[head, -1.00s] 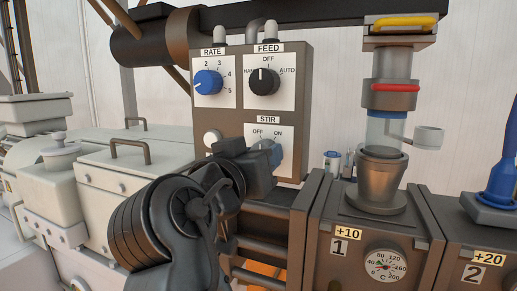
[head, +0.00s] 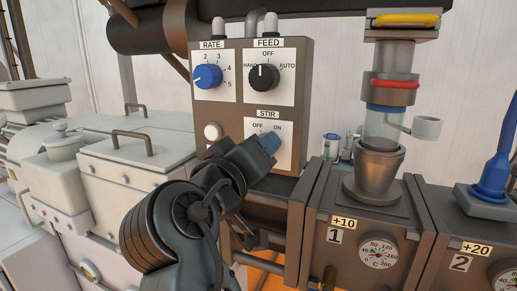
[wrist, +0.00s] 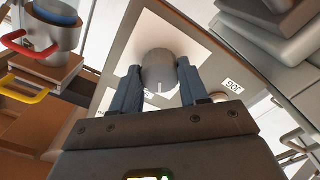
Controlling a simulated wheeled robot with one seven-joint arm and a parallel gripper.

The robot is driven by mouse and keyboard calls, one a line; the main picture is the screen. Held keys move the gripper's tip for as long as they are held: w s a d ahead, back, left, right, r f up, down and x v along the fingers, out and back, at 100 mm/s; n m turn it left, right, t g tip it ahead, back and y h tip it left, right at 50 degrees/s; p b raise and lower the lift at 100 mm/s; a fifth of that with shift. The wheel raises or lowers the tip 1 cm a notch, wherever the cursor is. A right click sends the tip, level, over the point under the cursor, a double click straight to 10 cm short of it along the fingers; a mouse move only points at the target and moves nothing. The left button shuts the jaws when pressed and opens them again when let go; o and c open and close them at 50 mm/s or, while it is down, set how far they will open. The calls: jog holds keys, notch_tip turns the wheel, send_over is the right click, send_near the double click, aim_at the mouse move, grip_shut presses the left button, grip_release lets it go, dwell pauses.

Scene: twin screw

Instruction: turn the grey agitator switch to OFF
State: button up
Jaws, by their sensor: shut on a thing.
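The grey agitator switch (wrist: 158,66) is a round knob on the white STIR plate (head: 285,153) of the control panel. My gripper (wrist: 159,84) is shut on it, with one blue-grey finger on each side. A white mark on the knob points toward the gripper body in the wrist view. In the head view my gripper (head: 268,143) reaches the plate from the lower left and hides most of the knob. The OFF and ON labels show above the fingers. Which label the knob's pointer faces cannot be told in the head view.
Above on the panel (head: 303,75) are a blue RATE knob (head: 207,76) and a black FEED knob (head: 263,77). A white button (head: 213,131) sits left of the STIR plate. A glass-and-metal column (head: 383,127) stands to the right, and white lidded boxes (head: 132,165) to the left.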

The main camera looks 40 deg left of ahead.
jog(key=o, duration=1.1)
jog(key=shift+c, duration=0.2)
jog(key=b+v, duration=0.2)
jog(key=v, duration=0.5)
jog(key=shift+s, duration=0.4)
jog(key=shift+d+f, duration=0.1)
jog(key=shift+f, duration=0.05)
